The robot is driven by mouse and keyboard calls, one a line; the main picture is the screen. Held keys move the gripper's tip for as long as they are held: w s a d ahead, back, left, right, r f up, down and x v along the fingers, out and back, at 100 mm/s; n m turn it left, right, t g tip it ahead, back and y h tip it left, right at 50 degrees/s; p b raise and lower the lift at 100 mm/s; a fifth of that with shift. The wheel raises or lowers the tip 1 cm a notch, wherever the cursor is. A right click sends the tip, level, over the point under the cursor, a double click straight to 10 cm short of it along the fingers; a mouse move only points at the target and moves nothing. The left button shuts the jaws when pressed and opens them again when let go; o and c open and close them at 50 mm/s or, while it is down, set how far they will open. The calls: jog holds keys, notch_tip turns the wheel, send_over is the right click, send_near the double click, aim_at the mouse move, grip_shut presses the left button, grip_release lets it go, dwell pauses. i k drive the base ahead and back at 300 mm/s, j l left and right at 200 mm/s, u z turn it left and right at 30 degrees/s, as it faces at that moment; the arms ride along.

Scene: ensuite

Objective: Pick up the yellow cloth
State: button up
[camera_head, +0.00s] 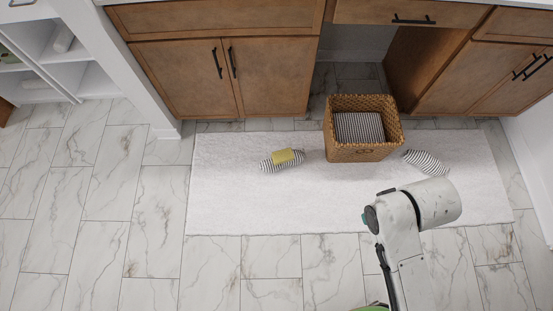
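The yellow cloth (283,156) is a small pale yellow piece lying on top of a black-and-white striped item (269,165) on the white rug, left of the basket. My arm reaches in from the bottom right, with its white links over the right part of the rug and the tiles in the picture. My gripper cannot be made out in this view. The cloth is well to the left of the visible arm links, with clear space between them.
A woven basket (363,151) with a striped cloth (359,127) inside stands on the rug (235,205). Another striped item (426,162) lies right of it. Wooden cabinets (215,75) line the back; white shelves (75,70) stand at left. The tiled floor in front is clear.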

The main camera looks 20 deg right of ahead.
aim_at(285, 156)
jog(key=i+j+z, duration=0.1)
jog(key=i+j, duration=0.15)
jog(key=i+j+z, duration=0.1)
jog(key=i+j, duration=0.15)
jog(key=i+j+z, duration=0.1)
jog(key=i+j, duration=0.15)
jog(key=j, duration=0.2)
jog(key=i+j+z, duration=0.1)
jog(key=j, duration=0.25)
jog(key=i+j, duration=0.3)
jog(key=i+j+z, duration=0.15)
jog(key=j, duration=0.3)
jog(key=i, duration=0.05)
